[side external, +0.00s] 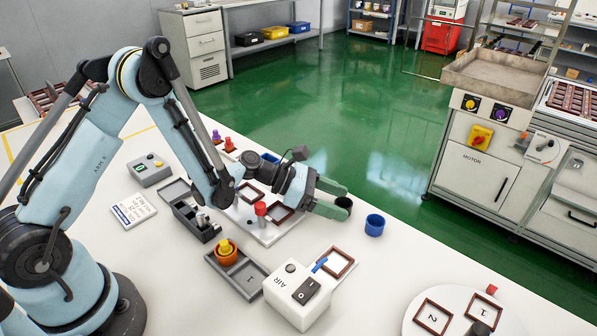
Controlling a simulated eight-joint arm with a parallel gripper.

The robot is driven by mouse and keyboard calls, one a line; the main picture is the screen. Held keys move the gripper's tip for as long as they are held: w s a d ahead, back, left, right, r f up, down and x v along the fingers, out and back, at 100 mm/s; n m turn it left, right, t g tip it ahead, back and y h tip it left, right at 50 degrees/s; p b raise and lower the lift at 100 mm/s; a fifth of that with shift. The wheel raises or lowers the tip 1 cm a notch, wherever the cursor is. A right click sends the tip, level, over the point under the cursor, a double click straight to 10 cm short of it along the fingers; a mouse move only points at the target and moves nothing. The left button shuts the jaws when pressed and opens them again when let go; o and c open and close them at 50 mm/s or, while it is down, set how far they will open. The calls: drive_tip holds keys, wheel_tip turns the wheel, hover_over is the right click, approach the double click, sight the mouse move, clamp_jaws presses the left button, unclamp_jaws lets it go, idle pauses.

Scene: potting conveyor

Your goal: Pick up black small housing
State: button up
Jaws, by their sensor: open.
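A small black round housing (343,204) stands on the white table, left of a blue cup (375,225). My gripper (342,201) has two green fingers and reaches over the table from the left. Its fingers are open, with the black housing between or just beside the fingertips. One finger lies on the far side of the housing and one on the near side. I cannot tell whether either finger touches it. The near finger hides part of the housing's lower side.
A white air box (297,294) with a black switch stands nearest in front of my gripper. A light plate with brown frames and a red-topped part (261,209) lies to the left. An orange cup (226,254) sits on a grey tray. A round white plate (455,305) is at lower right.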

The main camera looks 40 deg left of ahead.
drive_tip(key=c, duration=1.1)
drive_tip(key=shift+r, duration=0.1)
